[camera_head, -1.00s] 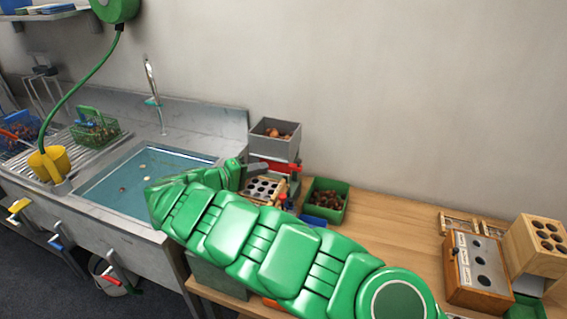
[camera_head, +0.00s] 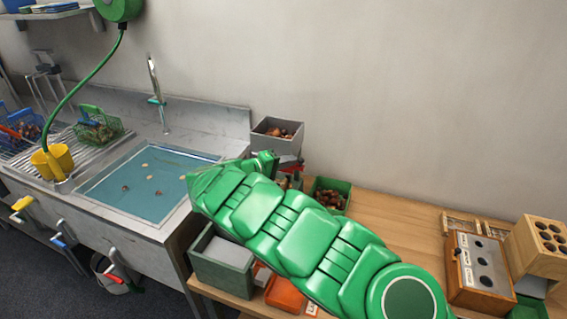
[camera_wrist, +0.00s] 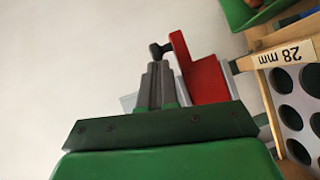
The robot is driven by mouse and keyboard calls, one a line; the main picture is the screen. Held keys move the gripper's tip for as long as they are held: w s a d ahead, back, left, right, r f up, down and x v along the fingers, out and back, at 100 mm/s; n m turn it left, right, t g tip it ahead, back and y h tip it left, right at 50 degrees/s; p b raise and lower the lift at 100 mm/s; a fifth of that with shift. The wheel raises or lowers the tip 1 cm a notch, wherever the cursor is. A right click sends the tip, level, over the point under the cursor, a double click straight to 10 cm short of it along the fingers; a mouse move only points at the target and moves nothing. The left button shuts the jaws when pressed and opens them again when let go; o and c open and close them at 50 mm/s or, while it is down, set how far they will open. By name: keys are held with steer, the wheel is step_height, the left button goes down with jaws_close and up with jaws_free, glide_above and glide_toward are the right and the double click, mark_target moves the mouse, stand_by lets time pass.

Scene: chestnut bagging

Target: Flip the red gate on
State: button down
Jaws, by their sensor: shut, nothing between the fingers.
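The red gate (camera_wrist: 203,78) shows in the wrist view as an upright red plate just right of my fingers. A dark knob sits at its upper left, close to my fingertips. My gripper (camera_wrist: 155,82) is shut with its dark fingers together and nothing between them. It is beside the gate; I cannot tell if they touch. In the head view a bit of the red gate (camera_head: 290,159) shows below the grey hopper (camera_head: 272,136) of chestnuts, and my green wrist and arm hide most of it.
A green bin of chestnuts (camera_head: 345,189) stands right of the hopper. The sink (camera_head: 135,193) is at left. The bench (camera_head: 395,222) is clear in the middle.

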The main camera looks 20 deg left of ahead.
stand_by(0.3)
steer(key=shift+d, duration=3.05)
steer(key=v, duration=1)
steer(key=shift+a, duration=0.3)
